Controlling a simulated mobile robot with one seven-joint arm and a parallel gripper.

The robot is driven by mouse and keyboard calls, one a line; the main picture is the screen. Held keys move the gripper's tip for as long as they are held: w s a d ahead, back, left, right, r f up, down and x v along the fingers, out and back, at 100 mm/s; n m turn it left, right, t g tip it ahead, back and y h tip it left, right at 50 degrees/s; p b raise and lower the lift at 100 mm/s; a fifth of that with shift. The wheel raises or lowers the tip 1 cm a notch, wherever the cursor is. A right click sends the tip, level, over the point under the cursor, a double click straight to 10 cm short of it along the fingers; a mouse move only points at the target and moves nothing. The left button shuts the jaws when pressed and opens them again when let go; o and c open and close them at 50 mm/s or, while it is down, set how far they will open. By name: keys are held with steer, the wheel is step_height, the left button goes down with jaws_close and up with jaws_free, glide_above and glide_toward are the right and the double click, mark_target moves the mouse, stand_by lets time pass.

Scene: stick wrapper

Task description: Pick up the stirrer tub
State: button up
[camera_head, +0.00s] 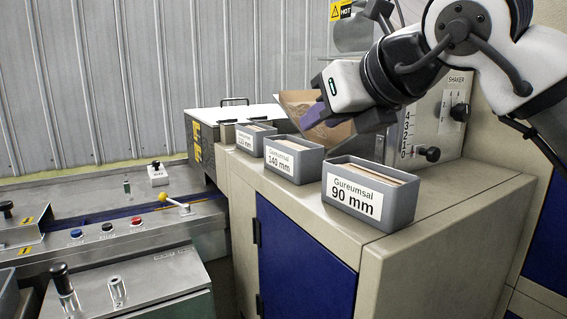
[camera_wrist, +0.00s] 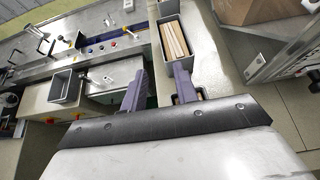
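Three grey tubs of flat wooden sticks stand in a row on the beige cabinet top. The nearest tub (camera_head: 372,192) is labelled "Gureumsal 90 mm". The middle tub (camera_head: 294,158) reads "140 mm", and the far tub (camera_head: 254,138) has a label too small to read surely. Which one is the stirrer tub, I cannot tell. My gripper (camera_head: 313,113) hangs above and behind the middle tub, apart from it. In the wrist view my gripper (camera_wrist: 161,68) shows spread purple fingers with nothing between them. One stick-filled tub (camera_wrist: 173,43) lies beyond the fingertips there.
A brown cardboard box (camera_head: 328,135) stands behind the tubs, near the shaker panel (camera_head: 440,120) with knobs. A steel machine (camera_head: 110,225) with buttons and levers fills the left. The cabinet top (camera_head: 455,205) right of the nearest tub is clear.

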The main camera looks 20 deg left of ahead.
glide_toward(285, 146)
steer(key=x, duration=0.4)
steer(key=shift+a+r+p, duration=0.1)
steer(key=shift+p, duration=0.25)
steer(key=shift+p+x, duration=0.65)
steer(key=shift+x, duration=2.25)
steer(key=shift+w, duration=0.1)
jaws_close()
